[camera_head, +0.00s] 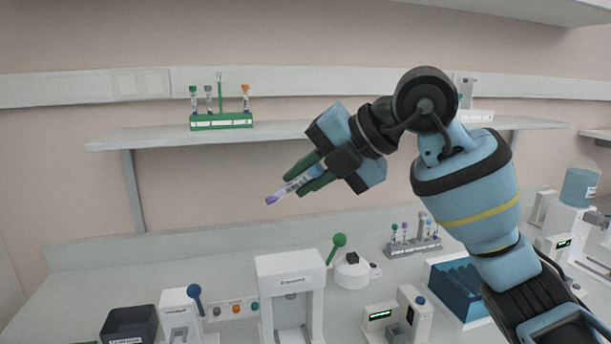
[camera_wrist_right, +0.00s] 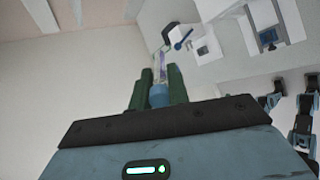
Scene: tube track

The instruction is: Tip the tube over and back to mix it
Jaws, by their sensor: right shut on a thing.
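The tube (camera_head: 292,186) has a purple end and a pale label, with a blue part near the fingers. My right gripper (camera_head: 305,176) is shut on the tube and holds it in the air above the bench, in front of the wall. The tube is tilted, its purple end pointing down and to the left in the head view. In the right wrist view the tube (camera_wrist_right: 160,72) stands between the two green fingers of the right gripper (camera_wrist_right: 159,88), its purple end away from the palm. The fingers hide part of the tube. My left gripper does not show.
A green rack (camera_head: 222,122) with several tubes stands on the wall shelf (camera_head: 160,137). A grey rack (camera_head: 412,247) with several tubes stands on the bench. White machines (camera_head: 291,290), a dark bin (camera_head: 130,324) and a blue box (camera_head: 458,287) fill the front. Air around the tube is clear.

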